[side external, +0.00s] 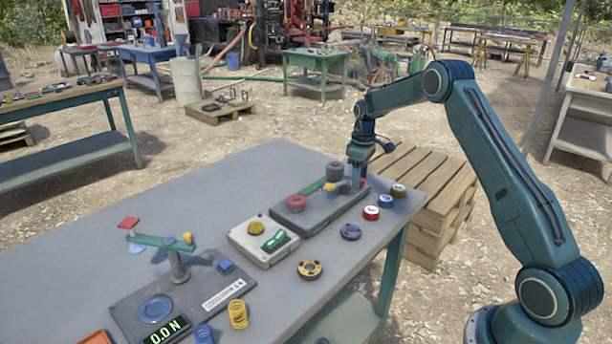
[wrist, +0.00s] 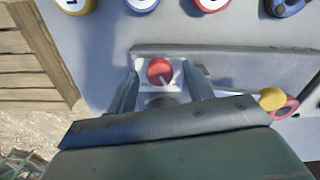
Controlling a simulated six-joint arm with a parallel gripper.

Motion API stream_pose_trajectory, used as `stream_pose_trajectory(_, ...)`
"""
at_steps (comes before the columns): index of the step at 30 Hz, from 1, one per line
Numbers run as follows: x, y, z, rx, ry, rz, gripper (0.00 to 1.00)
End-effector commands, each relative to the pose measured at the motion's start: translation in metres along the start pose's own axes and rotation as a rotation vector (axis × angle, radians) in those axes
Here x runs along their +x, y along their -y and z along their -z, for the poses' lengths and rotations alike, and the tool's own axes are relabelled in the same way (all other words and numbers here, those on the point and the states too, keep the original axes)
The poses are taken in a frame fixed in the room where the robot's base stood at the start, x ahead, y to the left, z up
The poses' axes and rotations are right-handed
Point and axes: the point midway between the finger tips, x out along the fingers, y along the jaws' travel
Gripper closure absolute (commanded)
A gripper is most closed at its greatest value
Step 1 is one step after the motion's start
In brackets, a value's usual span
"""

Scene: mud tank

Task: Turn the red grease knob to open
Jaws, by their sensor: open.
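The red grease knob (wrist: 160,70) is round, with a pale pointer mark toward its lower right, on a small white square plate in the wrist view. My gripper (wrist: 161,76) is open, its two fingers on either side of the knob with gaps visible. I cannot tell the exact height of the fingertips over the knob. In the side external view my gripper (side external: 358,178) points down at the right end of a dark grey base block (side external: 318,214).
A red handwheel (side external: 296,202), green bar (side external: 313,187), yellow ball (side external: 330,187) and grey cylinder (side external: 334,171) are on the block. Several round caps, including a red one (side external: 371,213), stand in front. A pale box (side external: 262,241) is left. The table's right corner is close.

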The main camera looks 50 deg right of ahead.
Motion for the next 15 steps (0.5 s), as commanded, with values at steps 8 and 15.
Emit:
stream_pose_trajectory(8, 0.001, -0.0001, 0.0001, 0.0, 0.0, 0.0, 0.49)
stream_pose_trajectory(15, 0.0007, -0.0001, 0.0001, 0.0, -0.001, 0.0, 0.94)
